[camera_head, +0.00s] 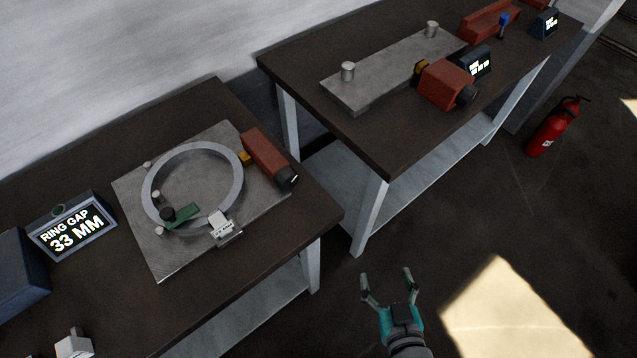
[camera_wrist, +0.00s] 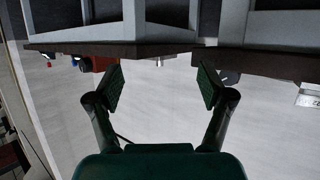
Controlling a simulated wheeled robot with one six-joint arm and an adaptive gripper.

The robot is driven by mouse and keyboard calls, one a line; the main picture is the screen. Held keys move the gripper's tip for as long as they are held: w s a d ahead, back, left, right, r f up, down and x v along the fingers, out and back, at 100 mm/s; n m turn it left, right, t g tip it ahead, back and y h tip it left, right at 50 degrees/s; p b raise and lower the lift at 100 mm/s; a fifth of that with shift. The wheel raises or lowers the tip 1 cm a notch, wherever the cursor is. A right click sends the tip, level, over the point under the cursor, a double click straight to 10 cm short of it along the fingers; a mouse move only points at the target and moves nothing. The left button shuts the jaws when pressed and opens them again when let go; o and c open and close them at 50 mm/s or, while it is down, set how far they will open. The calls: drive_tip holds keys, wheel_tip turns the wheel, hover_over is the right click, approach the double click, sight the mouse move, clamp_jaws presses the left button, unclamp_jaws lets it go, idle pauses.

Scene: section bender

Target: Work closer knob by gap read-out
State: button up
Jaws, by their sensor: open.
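On the near bench, a red closer block (camera_head: 264,156) with a black knob (camera_head: 288,178) at its front end sits at the right of a metal plate (camera_head: 149,248). A grey ring (camera_head: 236,180) lies on the plate, with a green piece (camera_head: 183,213) and a pale block (camera_head: 221,226) at its near side. The gap read-out (camera_head: 72,229) at the left shows "RING GAP 33 MM". My gripper (camera_head: 387,274) is open and empty, beyond the near bench's right edge and apart from the knob. The wrist view shows its open fingers (camera_wrist: 160,85) with nothing between them.
A second bench (camera_head: 300,78) at the back right carries a plate (camera_head: 385,72), another red block with a black knob (camera_head: 445,85) and small displays. A fire extinguisher (camera_head: 553,128) stands on the floor. Open floor lies around my gripper, right of the near bench.

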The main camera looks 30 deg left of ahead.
drive_tip(key=w+a+r+n+g+y, duration=0.2)
drive_tip(key=w+a+r+n+y, duration=0.15)
drive_tip(key=a, duration=0.55)
drive_tip(key=n+g+y, duration=0.2)
drive_tip(key=n+g, duration=0.2)
drive_tip(key=n, duration=0.1)
approach(291, 182)
drive_tip(key=x, duration=0.9)
drive_tip(key=shift+a, duration=0.2)
